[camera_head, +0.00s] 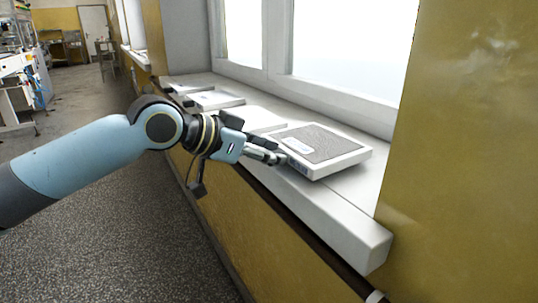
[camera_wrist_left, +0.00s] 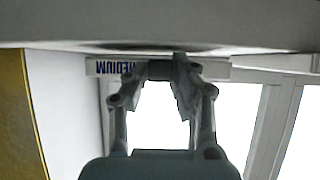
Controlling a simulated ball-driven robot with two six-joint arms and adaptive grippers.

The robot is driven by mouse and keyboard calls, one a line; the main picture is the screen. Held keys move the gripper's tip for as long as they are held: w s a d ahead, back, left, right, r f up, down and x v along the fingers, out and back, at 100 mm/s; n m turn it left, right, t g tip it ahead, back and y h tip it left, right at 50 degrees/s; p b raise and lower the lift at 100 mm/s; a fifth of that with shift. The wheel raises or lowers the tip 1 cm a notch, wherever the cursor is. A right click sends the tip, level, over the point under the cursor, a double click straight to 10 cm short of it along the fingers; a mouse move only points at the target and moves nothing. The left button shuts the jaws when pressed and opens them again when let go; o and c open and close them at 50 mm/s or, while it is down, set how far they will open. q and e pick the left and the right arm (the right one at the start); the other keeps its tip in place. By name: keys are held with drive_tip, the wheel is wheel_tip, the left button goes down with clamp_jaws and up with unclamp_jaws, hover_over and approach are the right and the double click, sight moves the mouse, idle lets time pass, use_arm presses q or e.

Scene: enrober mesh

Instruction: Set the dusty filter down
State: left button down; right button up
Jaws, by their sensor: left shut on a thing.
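The dusty filter (camera_head: 325,143) is a flat square with a white frame, a grey-brown dusty face turned up and a pale label. It lies level at the window sill (camera_head: 352,228), right at or just above its top; I cannot tell whether it fully rests there. My left gripper (camera_head: 280,157) is shut on its near left edge. My right gripper is not in view.
On the sill, left of the filter, lie a white panel (camera_head: 257,118) close by and a grey-faced one (camera_head: 214,99) farther along. The window frame (camera_head: 340,98) stands behind. Bare sill shows at the near right end. A yellow wall (camera_head: 470,150) rises on the right.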

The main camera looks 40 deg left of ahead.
use_arm(q)
drive_tip(key=shift+s+f+b, duration=0.1)
drive_tip(key=shift+f+b, duration=0.2)
drive_tip(key=shift+f, duration=0.35)
